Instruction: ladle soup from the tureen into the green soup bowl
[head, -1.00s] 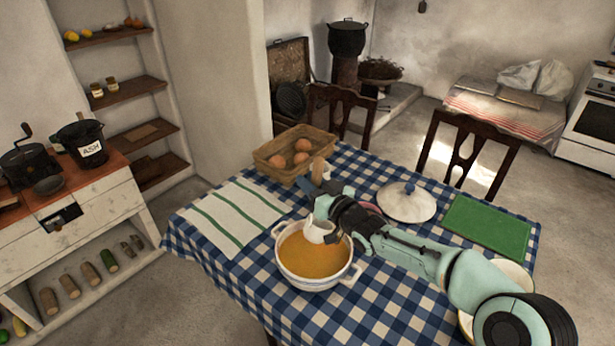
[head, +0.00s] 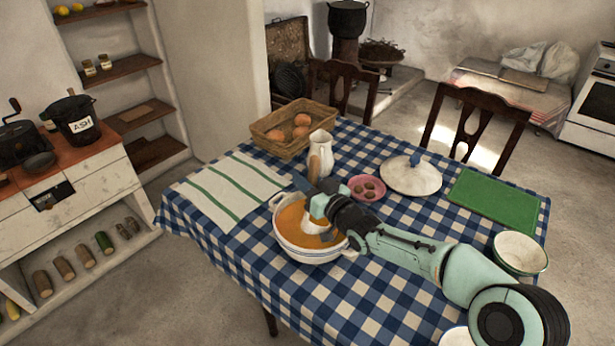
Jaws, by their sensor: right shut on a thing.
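The white tureen (head: 296,250) with blue bands stands on the table, holding orange soup (head: 290,222). My right gripper (head: 318,206) is above the tureen, shut on the ladle. The gripper and wrist hide part of the ladle and the tureen's far right rim. The green soup bowl (head: 520,254), pale inside with a green rim, stands near the table's right edge, behind my forearm. My left gripper is not in view.
A white lid (head: 411,178), green board (head: 493,202), pink dish (head: 366,188), white jug (head: 321,146) and egg basket (head: 269,144) stand beyond my arm. A striped cloth (head: 226,190) lies left. Another pale bowl (head: 455,338) shows partly at the bottom. Checked cloth (head: 375,290) before my forearm is clear.

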